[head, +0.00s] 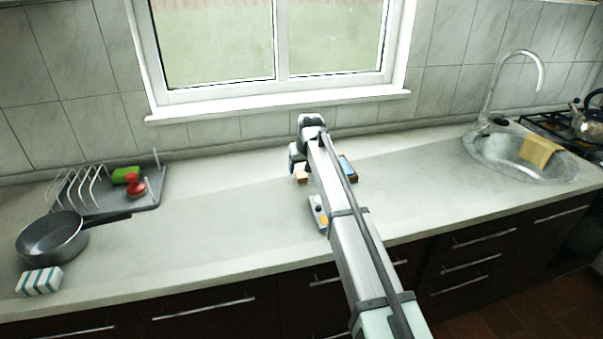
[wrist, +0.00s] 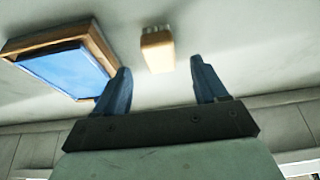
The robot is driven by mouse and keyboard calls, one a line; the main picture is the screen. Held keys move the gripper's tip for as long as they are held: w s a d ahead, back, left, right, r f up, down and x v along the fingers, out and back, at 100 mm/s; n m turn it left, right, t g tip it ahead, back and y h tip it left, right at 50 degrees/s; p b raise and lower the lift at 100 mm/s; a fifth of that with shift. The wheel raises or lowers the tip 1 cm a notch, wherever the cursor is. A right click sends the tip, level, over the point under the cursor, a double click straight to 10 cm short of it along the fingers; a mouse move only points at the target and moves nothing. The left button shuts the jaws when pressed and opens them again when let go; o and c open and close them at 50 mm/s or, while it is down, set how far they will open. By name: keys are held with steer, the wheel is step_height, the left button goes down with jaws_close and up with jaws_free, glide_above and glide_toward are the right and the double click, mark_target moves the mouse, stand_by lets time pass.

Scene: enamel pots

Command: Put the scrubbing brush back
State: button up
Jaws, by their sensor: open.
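The scrubbing brush, a small pale wooden block with light bristles, lies on the counter; it shows in the wrist view (wrist: 157,54) and partly beside my arm in the head view (head: 301,175). My gripper (wrist: 160,68) is open, with its two blue fingers apart and nothing held. In the wrist view the brush appears between the fingertips and beyond them; I cannot tell the exact gap. In the head view my gripper (head: 298,163) is over the counter below the window, its fingers mostly hidden. A wooden-framed tray with a blue inside (wrist: 70,68) lies beside the brush, partly behind my arm in the head view (head: 348,167).
A sink (head: 490,155) with a yellow cloth (head: 538,151) is at the right. Counter between is largely clear.

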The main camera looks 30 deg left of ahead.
steer(key=v, duration=0.7)
steer(key=shift+r, duration=0.15)
